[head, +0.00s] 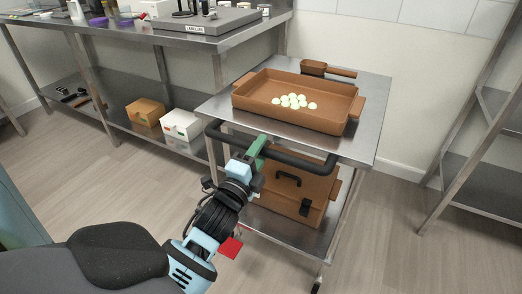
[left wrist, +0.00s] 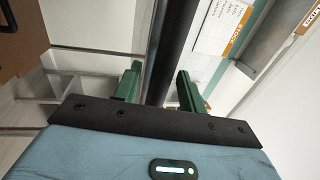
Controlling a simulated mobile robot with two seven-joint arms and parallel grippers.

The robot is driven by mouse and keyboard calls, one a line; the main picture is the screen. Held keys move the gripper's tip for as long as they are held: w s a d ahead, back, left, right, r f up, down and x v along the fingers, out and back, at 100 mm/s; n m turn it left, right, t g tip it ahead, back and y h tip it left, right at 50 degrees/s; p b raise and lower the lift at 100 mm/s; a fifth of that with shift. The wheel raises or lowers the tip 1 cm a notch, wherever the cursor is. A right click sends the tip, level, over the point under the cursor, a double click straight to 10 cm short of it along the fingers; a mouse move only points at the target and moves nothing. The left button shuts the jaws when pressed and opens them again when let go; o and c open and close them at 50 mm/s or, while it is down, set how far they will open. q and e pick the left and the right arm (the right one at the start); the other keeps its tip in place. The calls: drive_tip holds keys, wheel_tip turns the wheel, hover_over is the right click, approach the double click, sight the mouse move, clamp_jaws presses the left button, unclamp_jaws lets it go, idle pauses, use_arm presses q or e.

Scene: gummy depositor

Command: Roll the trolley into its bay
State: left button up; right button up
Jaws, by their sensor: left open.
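The trolley (head: 375,100) is a two-deck steel cart with a black handle bar (head: 290,157) along its near side. A brown tray with pale round pieces sits on its top deck, and a brown case (head: 295,190) stands on its lower deck. My left gripper (head: 258,147) is at the left part of the handle. In the left wrist view, the green fingers of the gripper (left wrist: 158,85) are open, with the dark handle bar (left wrist: 170,40) running between them. Contact cannot be told. My right gripper is not in view. I cannot make out a marked bay.
A steel bench (head: 150,35) with a lower shelf stands left of the trolley, close to it. An orange box (head: 145,111) and a white box (head: 182,125) are on that shelf. A steel rack (head: 480,150) stands at the right. A red patch (head: 230,248) shows near my left arm.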

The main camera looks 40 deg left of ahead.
use_arm(q)
drive_tip(key=shift+w, duration=0.25)
drive_tip(key=shift+r, duration=0.1)
clamp_jaws()
